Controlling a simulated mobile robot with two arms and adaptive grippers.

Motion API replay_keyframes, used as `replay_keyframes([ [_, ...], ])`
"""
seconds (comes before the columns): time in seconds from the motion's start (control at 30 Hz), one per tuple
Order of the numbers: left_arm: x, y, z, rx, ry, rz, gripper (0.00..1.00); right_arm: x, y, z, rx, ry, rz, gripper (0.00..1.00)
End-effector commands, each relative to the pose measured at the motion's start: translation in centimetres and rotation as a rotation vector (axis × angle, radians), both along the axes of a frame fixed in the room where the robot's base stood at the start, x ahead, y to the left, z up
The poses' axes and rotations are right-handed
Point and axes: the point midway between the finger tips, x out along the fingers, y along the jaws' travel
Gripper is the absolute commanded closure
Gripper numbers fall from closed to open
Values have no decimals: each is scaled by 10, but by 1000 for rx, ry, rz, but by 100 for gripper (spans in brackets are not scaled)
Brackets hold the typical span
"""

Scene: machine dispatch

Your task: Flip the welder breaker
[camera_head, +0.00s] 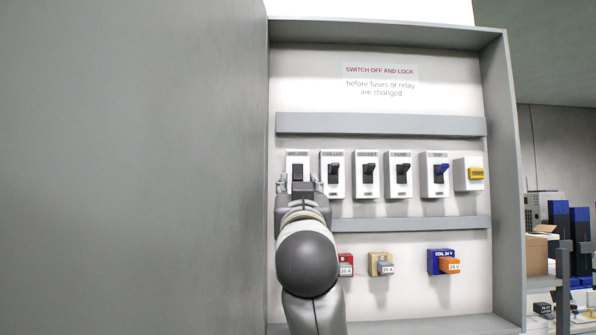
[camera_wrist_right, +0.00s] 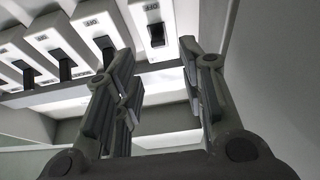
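The welder breaker (camera_head: 297,158) is the leftmost in a row of white breakers on the cabinet's back panel; its small label is hard to read. Its dark lever shows just above my right gripper (camera_head: 299,186). My right gripper is at the lower part of this breaker, with one fingertip at each side, apart and open. Whether it touches the lever cannot be told. The right wrist view shows the open fingers (camera_wrist_right: 162,80) below the breaker row, with nothing clearly held between them. My left gripper is not in view.
Beside it are more breakers with black levers (camera_head: 334,172), one with a blue piece (camera_head: 441,168), and a yellow-fronted unit (camera_head: 476,173). Grey rails run above (camera_head: 380,124) and below. Relay blocks (camera_head: 441,262) sit lower. A large grey surface (camera_head: 130,170) closes off the left.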

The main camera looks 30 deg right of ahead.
Motion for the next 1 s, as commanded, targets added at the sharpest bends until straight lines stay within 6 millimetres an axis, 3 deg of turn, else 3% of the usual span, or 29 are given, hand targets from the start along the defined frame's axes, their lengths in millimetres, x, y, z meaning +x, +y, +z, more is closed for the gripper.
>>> replay_keyframes([
  [0.03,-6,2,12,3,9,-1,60,8,-6,9,1,5,-4,62],
  [0.13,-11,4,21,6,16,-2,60,22,-15,15,0,6,-4,62],
  [0.3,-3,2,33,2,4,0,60,39,-24,21,1,3,-1,62],
  [0.5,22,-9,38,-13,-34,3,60,46,-28,22,0,1,-1,62],
  [0.73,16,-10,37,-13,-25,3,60,46,-29,22,1,2,-1,62],
  [1.0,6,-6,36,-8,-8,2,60,46,-29,22,1,2,-1,96],
])
